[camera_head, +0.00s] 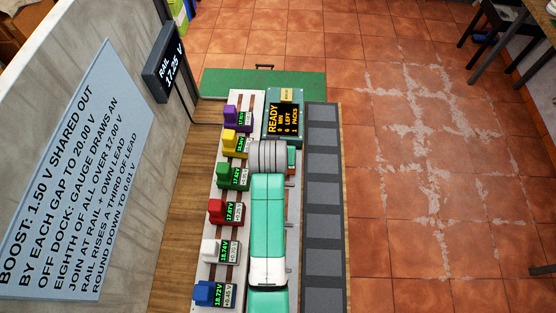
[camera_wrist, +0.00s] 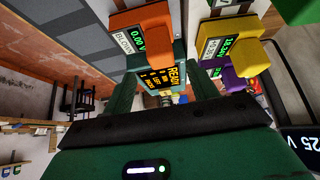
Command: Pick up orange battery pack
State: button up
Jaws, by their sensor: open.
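The orange battery pack (camera_wrist: 143,30) shows at the top of the wrist view. It has a green readout of 0.00 V and a white label that seems to read BLOWN. My gripper (camera_wrist: 165,82) has two dark green fingers spread apart with nothing held between them. The pack is beyond the fingertips, mostly toward the left finger, and not between the fingers. I cannot tell the exact distance.
In the head view a purple (camera_head: 231,113), yellow (camera_head: 229,138), green (camera_head: 226,172), red (camera_head: 218,208), white (camera_head: 212,246) and blue pack (camera_head: 207,291) stand in a row. A display (camera_head: 285,120) reads READY. A grey segmented strip (camera_head: 324,200) lies right of my arm.

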jog(key=x, duration=0.5)
jog(key=shift+s+a+f, duration=0.1)
jog(key=shift+a, duration=0.05)
grip_shut()
